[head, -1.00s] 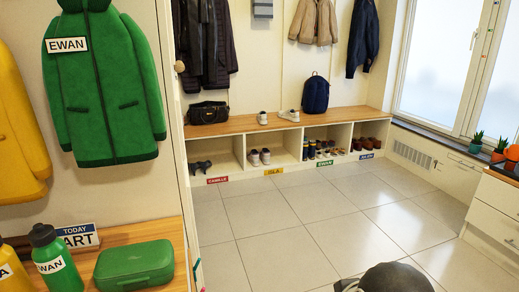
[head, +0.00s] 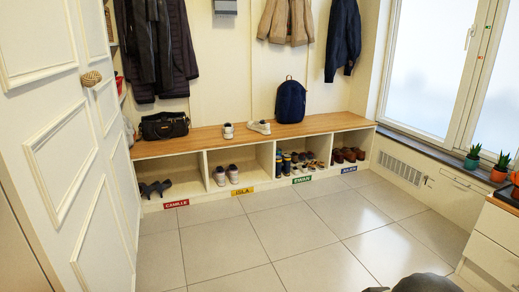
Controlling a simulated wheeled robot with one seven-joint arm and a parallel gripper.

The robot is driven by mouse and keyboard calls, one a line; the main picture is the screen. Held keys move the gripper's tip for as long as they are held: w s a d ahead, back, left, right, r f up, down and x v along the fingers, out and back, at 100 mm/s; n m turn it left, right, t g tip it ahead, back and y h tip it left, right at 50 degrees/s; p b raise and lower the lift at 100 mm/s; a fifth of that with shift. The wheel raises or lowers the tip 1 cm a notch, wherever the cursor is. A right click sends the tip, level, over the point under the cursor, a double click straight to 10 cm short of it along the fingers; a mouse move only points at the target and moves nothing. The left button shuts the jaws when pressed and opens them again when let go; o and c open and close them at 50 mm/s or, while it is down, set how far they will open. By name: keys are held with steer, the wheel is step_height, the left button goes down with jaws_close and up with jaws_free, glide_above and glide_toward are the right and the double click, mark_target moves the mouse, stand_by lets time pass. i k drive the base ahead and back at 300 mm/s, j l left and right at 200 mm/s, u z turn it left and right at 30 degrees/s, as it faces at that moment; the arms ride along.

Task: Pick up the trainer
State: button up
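Two white trainers stand apart on the wooden bench top in the head view. One trainer (head: 228,131) points towards me, and the other trainer (head: 260,127) lies to its right, seen side-on. A pair of pale shoes (head: 226,175) sits in the cubby above the yellow ISLA label (head: 243,191). A dark rounded part of my own body shows at the bottom edge. My gripper's fingers are not in view.
The bench (head: 300,125) also bears a black bag (head: 164,126) and a blue backpack (head: 291,101). Cubbies below hold several other shoes. A white door (head: 65,150) stands at the left. The tiled floor (head: 270,235) before the bench is clear.

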mark_target(228, 129)
steer(key=i+u, duration=0.35)
steer(key=i, duration=0.45)
steer(key=i+l+u, duration=0.1)
steer(key=i+u, duration=0.25)
steer(key=i, duration=1.3)
steer(key=i+l+u, duration=0.1)
steer(key=i, duration=0.65)
steer(key=i+l, duration=0.1)
steer(key=i, duration=0.7)
steer(key=i+j, duration=0.15)
steer(key=i, duration=0.7)
steer(key=k+j+u, duration=0.05)
